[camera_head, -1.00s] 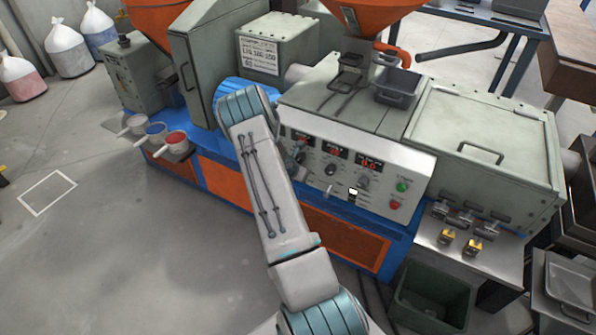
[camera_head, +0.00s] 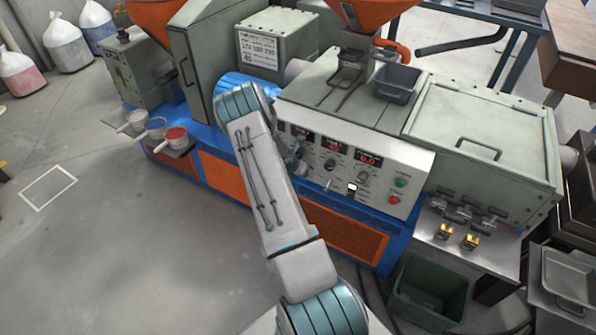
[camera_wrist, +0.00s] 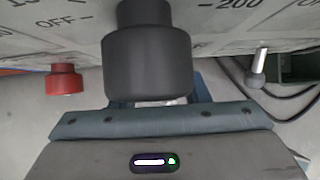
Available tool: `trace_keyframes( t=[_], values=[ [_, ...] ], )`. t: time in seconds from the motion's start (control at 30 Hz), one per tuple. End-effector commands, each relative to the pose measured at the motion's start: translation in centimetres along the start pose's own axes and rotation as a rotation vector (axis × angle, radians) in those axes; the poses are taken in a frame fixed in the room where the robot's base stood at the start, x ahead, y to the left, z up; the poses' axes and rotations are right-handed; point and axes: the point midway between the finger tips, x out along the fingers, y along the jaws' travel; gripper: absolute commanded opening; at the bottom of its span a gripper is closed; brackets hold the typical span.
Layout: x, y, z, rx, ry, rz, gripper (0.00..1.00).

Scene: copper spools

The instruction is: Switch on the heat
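The control panel (camera_head: 310,178) on the machine front carries red digit displays (camera_head: 367,158), black dials (camera_head: 362,178), a small light lever (camera_head: 328,185), a white-topped switch (camera_head: 352,187), and green (camera_head: 400,183) and red (camera_head: 394,199) buttons. My gripper (camera_head: 296,160) is at the panel's left part, mostly hidden by my arm. In the wrist view, a large black knob (camera_wrist: 148,62) fills the middle, just ahead of my gripper. A red button (camera_wrist: 64,80) is to its left and a metal lever (camera_wrist: 258,65) to its right. My fingertips cannot be made out, nor whether they touch the knob.
A side shelf (camera_head: 425,228) with metal clamps and yellow pieces stands right of the panel. A dark green bin (camera_head: 400,305) sits below it. Small pots (camera_head: 156,128) stand on the left. The floor at lower left is clear.

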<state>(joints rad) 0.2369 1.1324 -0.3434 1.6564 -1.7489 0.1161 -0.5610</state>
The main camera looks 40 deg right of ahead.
Motion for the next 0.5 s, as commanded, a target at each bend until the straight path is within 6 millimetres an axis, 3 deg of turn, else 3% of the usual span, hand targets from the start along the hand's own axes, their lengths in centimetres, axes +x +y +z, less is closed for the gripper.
trace_keyframes(
  t=[0.27, 0.5],
  values=[
    [-1.8, 0.1, 0.1, -0.001, -0.002, 0.002, 0.42],
    [-6.8, 0.1, 0.2, 0.0, -0.002, 0.003, 0.42]
  ],
)
